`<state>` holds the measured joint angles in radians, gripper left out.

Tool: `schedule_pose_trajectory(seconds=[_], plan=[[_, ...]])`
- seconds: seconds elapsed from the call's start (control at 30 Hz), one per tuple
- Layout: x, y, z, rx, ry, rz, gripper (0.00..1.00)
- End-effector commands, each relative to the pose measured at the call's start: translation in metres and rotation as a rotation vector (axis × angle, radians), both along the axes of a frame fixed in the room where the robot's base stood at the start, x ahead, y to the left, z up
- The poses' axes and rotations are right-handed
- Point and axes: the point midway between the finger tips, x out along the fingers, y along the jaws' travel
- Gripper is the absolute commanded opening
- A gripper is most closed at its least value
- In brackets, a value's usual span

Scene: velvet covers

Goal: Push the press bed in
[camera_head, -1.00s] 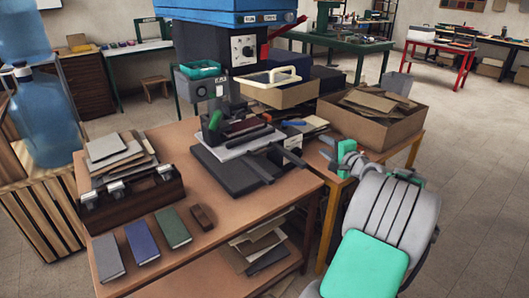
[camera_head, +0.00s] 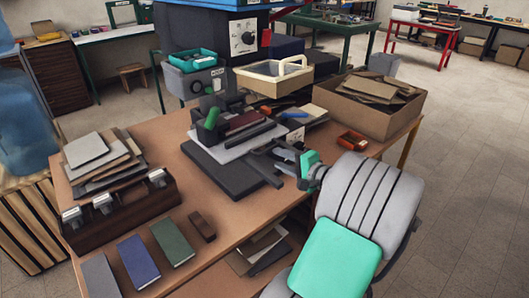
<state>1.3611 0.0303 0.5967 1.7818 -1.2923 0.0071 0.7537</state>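The press bed (camera_head: 222,174) is a dark grey slab on the brown table, below the front of the blue-topped press (camera_head: 205,32). It sticks out toward the table's front. A pale board (camera_head: 222,148) lies on it, with a dark red block (camera_head: 243,121) and a green-ended piece (camera_head: 211,118) on top. Dark bars stand at the bed's right front corner. My gripper (camera_head: 285,163) is at these bars, at the bed's right side. Its fingers blend with the dark bars, so I cannot tell whether it touches them or is open.
A cardboard box (camera_head: 370,112) and an orange tray (camera_head: 352,142) are at the right.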

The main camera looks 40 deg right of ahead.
Motion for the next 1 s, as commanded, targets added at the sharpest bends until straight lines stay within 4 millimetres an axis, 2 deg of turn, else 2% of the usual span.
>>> schedule_pose_trajectory(seconds=[0.23, 0.4, 0.67, 1.0], plan=[[0.047, 0.003, -0.01, 0.0, 0.0, 0.005, 0.34], [0.067, 0.003, -0.014, 0.001, 0.0, 0.003, 0.34], [0.07, 0.003, -0.014, 0.001, 0.0, 0.002, 0.34], [0.07, 0.004, -0.014, 0.0, 0.0, 0.002, 0.07]])
